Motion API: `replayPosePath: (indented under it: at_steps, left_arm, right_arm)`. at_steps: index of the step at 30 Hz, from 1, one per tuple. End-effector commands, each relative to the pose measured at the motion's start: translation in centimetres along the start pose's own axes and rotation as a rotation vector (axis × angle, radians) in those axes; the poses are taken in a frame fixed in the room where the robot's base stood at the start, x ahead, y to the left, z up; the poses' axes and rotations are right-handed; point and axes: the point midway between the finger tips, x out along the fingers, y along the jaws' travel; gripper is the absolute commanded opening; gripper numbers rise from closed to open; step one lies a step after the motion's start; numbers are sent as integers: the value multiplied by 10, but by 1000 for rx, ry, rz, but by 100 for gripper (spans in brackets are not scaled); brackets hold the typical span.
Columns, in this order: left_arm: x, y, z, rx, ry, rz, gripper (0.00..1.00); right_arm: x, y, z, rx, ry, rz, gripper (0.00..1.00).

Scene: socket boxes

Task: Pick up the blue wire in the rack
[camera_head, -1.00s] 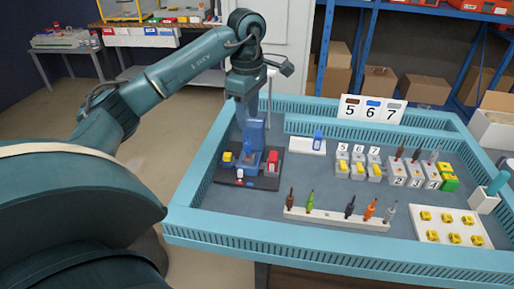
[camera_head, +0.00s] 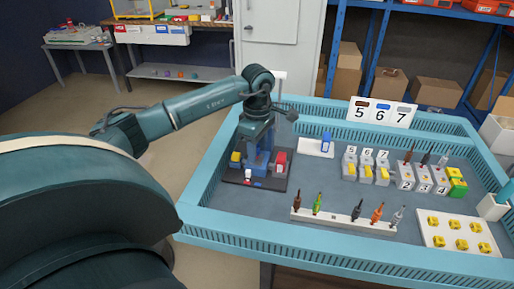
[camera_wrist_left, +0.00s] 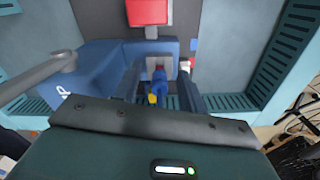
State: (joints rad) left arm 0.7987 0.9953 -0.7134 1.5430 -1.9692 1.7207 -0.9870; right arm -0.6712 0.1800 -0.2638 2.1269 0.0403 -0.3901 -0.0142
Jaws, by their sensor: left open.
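The white rack (camera_head: 347,221) stands on the tray and holds several wires: brown, green, black, orange and grey, with a gap between green and black. No blue wire shows in it. In the left wrist view, a blue wire piece with a yellow tip (camera_wrist_left: 158,88) sits at a grey holder of the blue machine. The blue machine (camera_head: 258,163) stands on a dark base at the tray's left. My left gripper (camera_head: 258,140) is down over it, open, with its fingers (camera_wrist_left: 160,92) on either side of the blue piece. Contact cannot be told. My right gripper is not in view.
A red block (camera_head: 281,160) and a yellow block (camera_head: 236,158) flank the machine. Numbered sockets (camera_head: 367,171), a white plate with yellow pieces (camera_head: 459,233) and a number sign (camera_head: 382,113) stand to the right. The teal tray wall (camera_head: 330,258) surrounds everything.

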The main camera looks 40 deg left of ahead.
Motion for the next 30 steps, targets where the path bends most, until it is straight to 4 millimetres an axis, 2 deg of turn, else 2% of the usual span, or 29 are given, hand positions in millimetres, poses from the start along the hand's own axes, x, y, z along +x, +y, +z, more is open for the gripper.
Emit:
replayPosePath:
  at_steps: [3,18,27,30]
  left_arm:
    - [0,0,0,0,0,0,40]
    - [-1,0,0,0,0,0,0]
    - [-1,0,0,-1,0,0,0]
    - [-7,0,0,-1,-1,2,0]
  right_arm:
    - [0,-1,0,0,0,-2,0]
    - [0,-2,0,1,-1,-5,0]
    - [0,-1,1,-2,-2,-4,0]
    - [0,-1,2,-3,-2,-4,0]
